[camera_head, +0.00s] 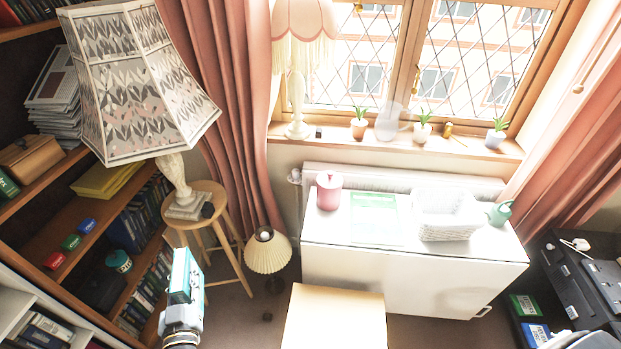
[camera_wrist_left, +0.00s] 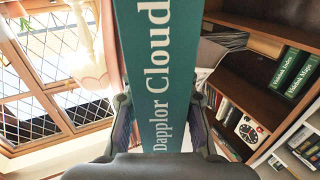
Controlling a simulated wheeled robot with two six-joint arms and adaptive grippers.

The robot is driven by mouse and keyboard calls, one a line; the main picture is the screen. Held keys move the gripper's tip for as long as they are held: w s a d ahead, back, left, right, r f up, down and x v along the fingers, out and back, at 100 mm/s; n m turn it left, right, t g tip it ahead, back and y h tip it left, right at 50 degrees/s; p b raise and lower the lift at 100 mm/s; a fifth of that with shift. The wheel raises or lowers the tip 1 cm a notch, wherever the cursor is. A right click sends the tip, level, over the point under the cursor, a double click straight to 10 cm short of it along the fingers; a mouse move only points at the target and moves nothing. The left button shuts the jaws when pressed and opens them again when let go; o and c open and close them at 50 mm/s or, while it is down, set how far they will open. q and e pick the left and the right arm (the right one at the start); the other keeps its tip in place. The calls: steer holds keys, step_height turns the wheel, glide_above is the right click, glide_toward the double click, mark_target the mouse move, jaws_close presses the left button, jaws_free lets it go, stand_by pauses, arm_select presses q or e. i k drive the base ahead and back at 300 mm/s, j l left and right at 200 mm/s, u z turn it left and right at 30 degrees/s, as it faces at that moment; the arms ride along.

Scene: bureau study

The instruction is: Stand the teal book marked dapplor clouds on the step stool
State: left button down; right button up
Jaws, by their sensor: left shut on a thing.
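The teal book (camera_head: 183,272) is in my left gripper (camera_head: 184,308), upright with its top end up, in front of the bookcase in the head view. The left wrist view shows its spine (camera_wrist_left: 157,70), lettered "Dapplor Cloud" with the end cut off. My left gripper (camera_wrist_left: 160,130) is shut on the book, with a finger on each side of the spine. A pale wooden flat top (camera_head: 335,318) at the bottom middle of the head view looks like the step stool; its lower part is out of frame. The book is left of it, apart from it. My right gripper is not clearly seen.
A round wooden stool (camera_head: 217,190) bears a large patterned lamp (camera_head: 140,80) near the book. A small cream lamp (camera_head: 268,250) is behind. A white cabinet (camera_head: 400,262) with a basket (camera_head: 450,220) stands beyond the pale top. The bookcase (camera_head: 50,225) is at left.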

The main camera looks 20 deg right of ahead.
mark_target(336, 323)
steer(key=k+j+z, duration=0.15)
steer(key=k+z, duration=0.25)
steer(key=k+j+z, duration=0.15)
steer(key=z, duration=0.25)
steer(key=k+z, duration=0.3)
steer(key=z, duration=0.15)
steer(key=k+l+z, duration=0.15)
steer(key=k+z, duration=0.25)
steer(key=k+l, duration=0.35)
steer(key=k, duration=0.05)
